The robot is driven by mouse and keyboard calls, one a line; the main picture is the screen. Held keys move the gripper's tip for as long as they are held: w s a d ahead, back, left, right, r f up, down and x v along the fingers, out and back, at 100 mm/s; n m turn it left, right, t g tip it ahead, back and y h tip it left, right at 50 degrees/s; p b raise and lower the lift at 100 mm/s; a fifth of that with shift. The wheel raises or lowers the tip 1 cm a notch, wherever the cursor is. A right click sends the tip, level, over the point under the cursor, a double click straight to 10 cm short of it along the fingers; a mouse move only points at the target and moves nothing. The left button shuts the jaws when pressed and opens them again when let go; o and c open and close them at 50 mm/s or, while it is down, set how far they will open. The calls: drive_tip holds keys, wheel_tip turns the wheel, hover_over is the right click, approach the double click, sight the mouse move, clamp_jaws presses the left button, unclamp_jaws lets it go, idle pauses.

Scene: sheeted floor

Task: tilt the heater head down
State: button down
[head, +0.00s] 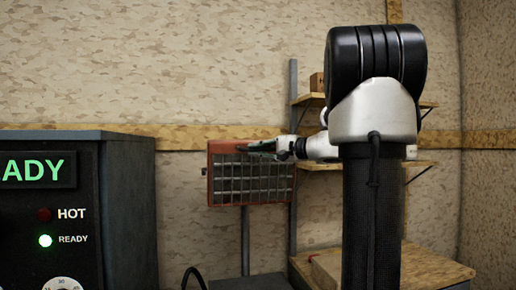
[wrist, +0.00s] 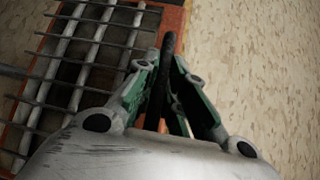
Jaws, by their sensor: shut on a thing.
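The heater head (head: 232,199) is an orange-red framed panel with a metal grille, on a thin dark post (head: 245,240) left of my arm. Its face is toward the head camera and looks nearly upright. My gripper (head: 250,147) is at its top edge, reaching in from the right. In the wrist view the grille and orange frame (wrist: 75,75) fill the left side. There my gripper (wrist: 167,75) is shut on a dark bar-like handle (wrist: 168,45) beside the frame. How the handle joins the head is hidden by my fingers.
A dark control box (head: 125,215) with a READY sign, a lit green lamp and an unlit red lamp stands at the left. Wooden shelves (head: 318,167) and a grey upright are behind my arm. A wooden surface (head: 430,268) is low at the right.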

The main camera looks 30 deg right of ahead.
drive_tip(key=s+f+n+t+y, duration=0.2)
drive_tip(key=s+f+n, duration=0.1)
drive_tip(key=f, duration=0.6)
drive_tip(key=shift+a+f+n, duration=0.4)
drive_tip(key=shift+s+f, duration=0.1)
drive_tip(key=c, duration=1.5)
unclamp_jaws()
drive_tip(key=v, duration=1.2)
drive_tip(key=shift+f, duration=0.2)
